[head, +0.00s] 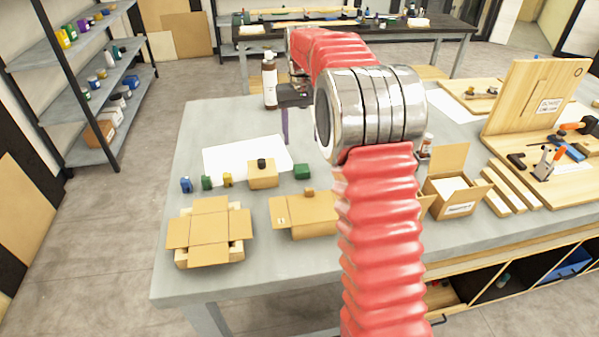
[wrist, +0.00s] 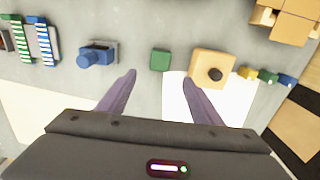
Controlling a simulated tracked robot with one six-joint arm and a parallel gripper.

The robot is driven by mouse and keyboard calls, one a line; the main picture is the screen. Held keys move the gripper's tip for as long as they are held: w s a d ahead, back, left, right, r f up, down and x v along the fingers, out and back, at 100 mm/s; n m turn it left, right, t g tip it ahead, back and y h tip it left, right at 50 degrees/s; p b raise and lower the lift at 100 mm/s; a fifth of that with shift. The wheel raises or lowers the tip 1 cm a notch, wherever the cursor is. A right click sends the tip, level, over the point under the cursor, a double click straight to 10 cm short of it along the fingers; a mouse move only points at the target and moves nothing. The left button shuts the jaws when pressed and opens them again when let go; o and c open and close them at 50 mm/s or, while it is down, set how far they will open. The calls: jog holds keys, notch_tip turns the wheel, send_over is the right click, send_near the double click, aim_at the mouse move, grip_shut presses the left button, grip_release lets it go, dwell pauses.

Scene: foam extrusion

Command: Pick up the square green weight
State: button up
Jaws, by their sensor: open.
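The square green weight (head: 302,171) sits on the grey table, just right of a wooden block with a black knob. In the wrist view the green weight (wrist: 160,60) lies just beyond my fingertips, roughly centred between them. My gripper (wrist: 160,79) is open, with two purple-grey fingers apart and nothing between them. In the head view my gripper (head: 285,138) hangs over the table behind the weight, partly hidden by my red arm.
The wooden block (head: 263,175) stands close to the weight. Small blue (head: 186,185), green (head: 207,182) and yellow (head: 227,179) weights stand farther left. Open cardboard boxes (head: 305,215) lie in front. A blue object (wrist: 98,54) is left of the weight in the wrist view. A brown bottle (head: 270,82) stands behind.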

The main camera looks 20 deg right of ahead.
send_over(301, 167)
notch_tip(301, 167, down, 6)
jog(key=shift+f, duration=0.1)
dwell(0.4)
jog(key=shift+s+f, duration=0.1)
jog(key=shift+f, duration=2.4)
jog(key=shift+c, duration=0.6)
jog(key=c, duration=1.4)
